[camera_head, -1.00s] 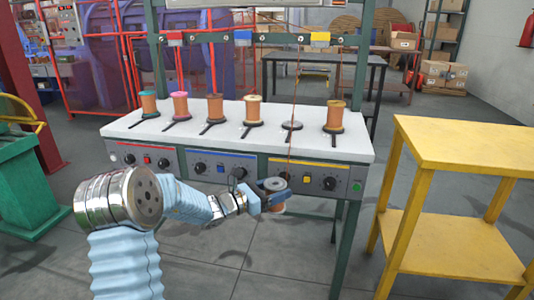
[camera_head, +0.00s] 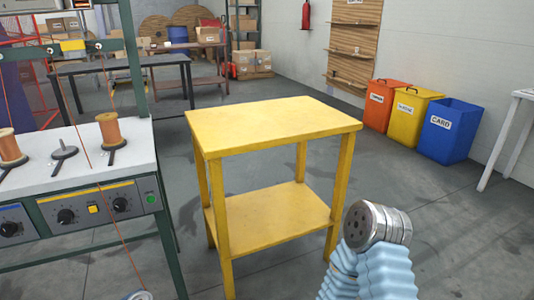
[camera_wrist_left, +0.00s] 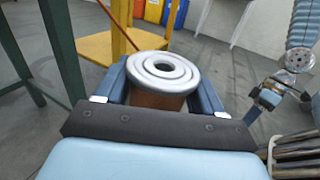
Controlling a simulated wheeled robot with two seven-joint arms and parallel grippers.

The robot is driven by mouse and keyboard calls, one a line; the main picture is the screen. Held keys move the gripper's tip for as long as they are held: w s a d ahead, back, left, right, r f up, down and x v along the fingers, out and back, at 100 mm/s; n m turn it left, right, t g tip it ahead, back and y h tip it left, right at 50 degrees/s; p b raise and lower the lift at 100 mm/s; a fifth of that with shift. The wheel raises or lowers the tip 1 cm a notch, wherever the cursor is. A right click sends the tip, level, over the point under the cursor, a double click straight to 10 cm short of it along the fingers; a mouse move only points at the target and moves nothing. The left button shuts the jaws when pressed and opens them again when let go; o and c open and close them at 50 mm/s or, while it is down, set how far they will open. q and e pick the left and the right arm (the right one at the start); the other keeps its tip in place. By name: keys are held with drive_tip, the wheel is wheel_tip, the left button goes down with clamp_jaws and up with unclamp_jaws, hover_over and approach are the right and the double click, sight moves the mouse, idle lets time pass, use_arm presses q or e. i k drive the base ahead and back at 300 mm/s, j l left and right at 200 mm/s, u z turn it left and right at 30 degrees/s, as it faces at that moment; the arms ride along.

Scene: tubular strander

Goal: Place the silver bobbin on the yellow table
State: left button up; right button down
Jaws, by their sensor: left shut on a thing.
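In the left wrist view a bobbin with a silver ringed flange (camera_wrist_left: 163,70) and a brown wound body sits between the fingers of my left gripper (camera_wrist_left: 163,92), which is shut on it. The yellow table (camera_head: 270,122) stands mid-picture with a bare top and a bare lower shelf. It also shows beyond the bobbin in the wrist view (camera_wrist_left: 100,44). My right gripper (camera_wrist_left: 268,98) appears small at right there, its jaws unclear.
The white machine bench (camera_head: 95,170) stands left of the table, with copper bobbins and an empty spindle (camera_head: 64,152). A thin red wire runs down from the machine towards the held bobbin. Orange, yellow and blue bins (camera_head: 449,130) stand at the back right. Floor in front is open.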

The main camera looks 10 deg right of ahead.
sight(244, 129)
drive_tip(key=i+l+u, duration=0.1)
drive_tip(key=l, duration=0.6)
drive_tip(key=i+l+u, duration=0.1)
drive_tip(key=l, duration=0.65)
drive_tip(key=i+l+u, duration=0.1)
drive_tip(key=i+l, duration=0.15)
drive_tip(key=l, duration=0.5)
drive_tip(key=i+l+u, duration=0.1)
drive_tip(key=l, duration=0.65)
